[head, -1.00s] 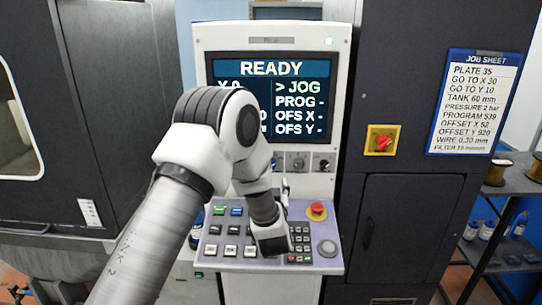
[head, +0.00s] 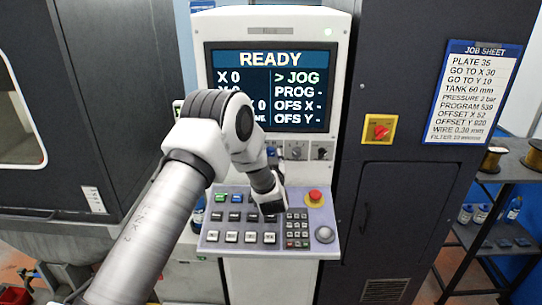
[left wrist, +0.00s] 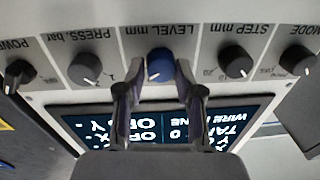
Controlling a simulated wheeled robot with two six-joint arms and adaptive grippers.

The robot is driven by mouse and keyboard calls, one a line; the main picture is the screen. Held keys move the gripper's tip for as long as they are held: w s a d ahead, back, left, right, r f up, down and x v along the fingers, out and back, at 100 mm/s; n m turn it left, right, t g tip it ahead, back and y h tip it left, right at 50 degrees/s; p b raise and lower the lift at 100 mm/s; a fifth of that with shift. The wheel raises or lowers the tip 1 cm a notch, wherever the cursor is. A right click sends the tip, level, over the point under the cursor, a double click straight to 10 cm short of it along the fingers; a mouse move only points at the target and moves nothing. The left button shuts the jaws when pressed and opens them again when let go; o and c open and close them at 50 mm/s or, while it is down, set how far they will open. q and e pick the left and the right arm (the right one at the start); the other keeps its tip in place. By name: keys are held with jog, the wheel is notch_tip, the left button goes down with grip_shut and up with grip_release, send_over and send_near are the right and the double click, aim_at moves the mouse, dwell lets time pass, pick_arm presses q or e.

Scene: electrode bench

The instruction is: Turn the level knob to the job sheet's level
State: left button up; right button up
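The blue level knob (left wrist: 159,67) is at the middle of the knob row in the left wrist view, which is upside down. Its white mark points toward the lower left there. It shows small beside my arm in the head view (head: 271,152). My left gripper (left wrist: 159,91) is open, its two fingers apart on either side of the knob's lower edge; contact cannot be told. The job sheet (head: 476,95) on the right reads TANK 60 mm. The screen (head: 300,88) reads READY and > JOG; my arm hides part of its left column.
The pressure knob (left wrist: 86,70) and step knob (left wrist: 236,65) flank the level knob. Below the row are panel keys (head: 232,237) and a red emergency button (head: 315,196). A red-yellow switch (head: 380,130) is on the cabinet. A shelf with spools stands at right.

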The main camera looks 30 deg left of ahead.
pick_arm(q)
grip_shut()
jog(key=n+b, duration=0.7)
jog(key=b, duration=0.4)
jog(key=n+b, duration=0.8)
jog(key=b, duration=0.4)
jog(key=shift+a+r+h, duration=0.15)
jog(key=shift+r+h, duration=0.05)
jog(key=shift+h, duration=0.1)
jog(key=shift+r, duration=0.1)
